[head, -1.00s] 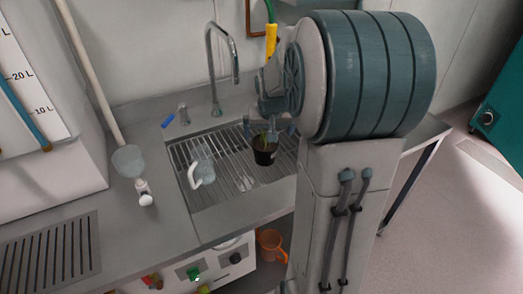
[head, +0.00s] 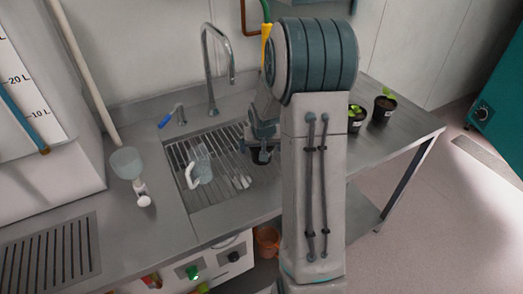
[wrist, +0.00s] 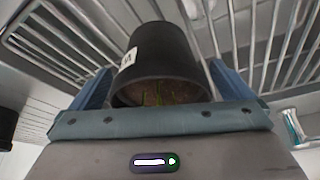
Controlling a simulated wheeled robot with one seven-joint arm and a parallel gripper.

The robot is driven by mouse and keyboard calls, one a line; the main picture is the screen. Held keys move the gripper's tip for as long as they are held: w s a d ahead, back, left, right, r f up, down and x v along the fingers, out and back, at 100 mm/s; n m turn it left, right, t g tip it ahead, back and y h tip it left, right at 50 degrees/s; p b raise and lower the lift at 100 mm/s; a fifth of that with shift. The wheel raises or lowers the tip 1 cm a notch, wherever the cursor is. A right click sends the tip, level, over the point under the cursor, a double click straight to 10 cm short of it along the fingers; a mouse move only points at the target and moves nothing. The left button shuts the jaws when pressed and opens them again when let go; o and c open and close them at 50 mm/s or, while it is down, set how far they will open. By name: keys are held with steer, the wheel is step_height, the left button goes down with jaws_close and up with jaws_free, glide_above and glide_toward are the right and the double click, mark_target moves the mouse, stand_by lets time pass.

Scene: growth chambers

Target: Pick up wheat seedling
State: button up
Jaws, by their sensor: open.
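The wheat seedling is a few thin green shoots in a small black pot with a white label. Its pot (head: 259,156) stands on the sink rack and is mostly hidden by my gripper (head: 263,135) in the head view. In the wrist view the pot (wrist: 160,50) lies between the two blue fingers of my gripper (wrist: 160,70), with soil and shoots facing the palm. The fingers are open, one on each side of the pot. I cannot tell whether either finger touches it.
A clear jug with a white handle (head: 200,165) stands left of the pot on the rack (head: 215,190). A tall faucet (head: 208,65) rises behind. Two leafy black pots, one at the counter's right (head: 383,107), one nearer my arm (head: 355,120), stand right of the sink.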

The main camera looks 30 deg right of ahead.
steer(key=shift+w+f, duration=0.15)
steer(key=shift+f, duration=0.15)
steer(key=c, duration=1.2)
steer(key=shift+o, duration=0.2)
